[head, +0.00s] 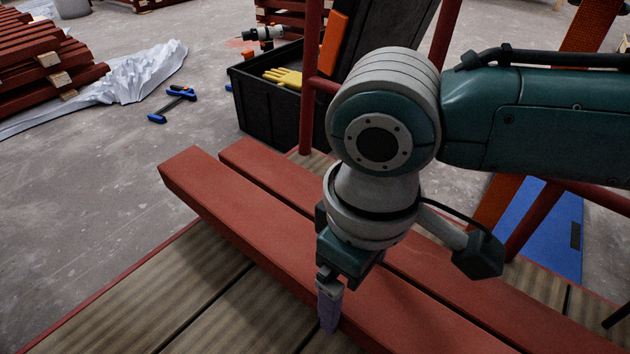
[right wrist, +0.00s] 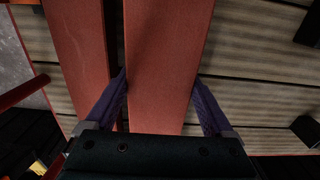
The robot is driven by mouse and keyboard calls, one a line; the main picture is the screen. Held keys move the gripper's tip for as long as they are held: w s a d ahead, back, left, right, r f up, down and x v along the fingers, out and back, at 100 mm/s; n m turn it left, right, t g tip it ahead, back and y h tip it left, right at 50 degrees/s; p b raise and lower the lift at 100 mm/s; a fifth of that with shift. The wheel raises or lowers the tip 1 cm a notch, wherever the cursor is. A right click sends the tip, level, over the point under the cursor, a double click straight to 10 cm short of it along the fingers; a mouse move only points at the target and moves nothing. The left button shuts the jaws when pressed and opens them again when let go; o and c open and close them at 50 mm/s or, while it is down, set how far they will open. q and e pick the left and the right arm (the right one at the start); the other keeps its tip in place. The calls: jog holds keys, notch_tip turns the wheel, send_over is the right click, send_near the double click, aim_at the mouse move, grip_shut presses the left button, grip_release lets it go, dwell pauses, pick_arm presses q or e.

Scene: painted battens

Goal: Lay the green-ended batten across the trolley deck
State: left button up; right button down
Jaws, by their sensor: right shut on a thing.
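Two red battens lie side by side, slantwise over the wooden trolley deck (head: 130,292). My right gripper (head: 332,310) is shut on the near red batten (head: 235,222), with a purple finger down its near side. In the right wrist view the fingers (right wrist: 161,78) stand on either side of this batten (right wrist: 168,35). The far red batten (head: 262,165) runs alongside with a narrow gap; it also shows in the right wrist view (right wrist: 78,45). No green end shows; the right ends are out of frame. I cannot tell whether the held batten touches the deck. My left gripper is out of view.
Red trolley uprights (head: 311,75) stand behind the battens. Beyond is a black crate (head: 262,115) with a yellow glove (head: 284,77). A blue clamp (head: 172,104), a grey sheet (head: 130,80) and stacked red battens (head: 38,60) lie on the floor. The near-left deck is bare.

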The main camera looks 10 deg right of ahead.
aim_at(349, 303)
notch_tip(349, 303, down, 4)
jog(key=b, duration=0.3)
jog(key=shift+w+a+f+b, duration=0.1)
jog(key=shift+f+b, duration=0.1)
jog(key=shift+b, duration=0.1)
jog(key=shift+r, duration=0.15)
grip_release()
jog(key=shift+f, duration=0.2)
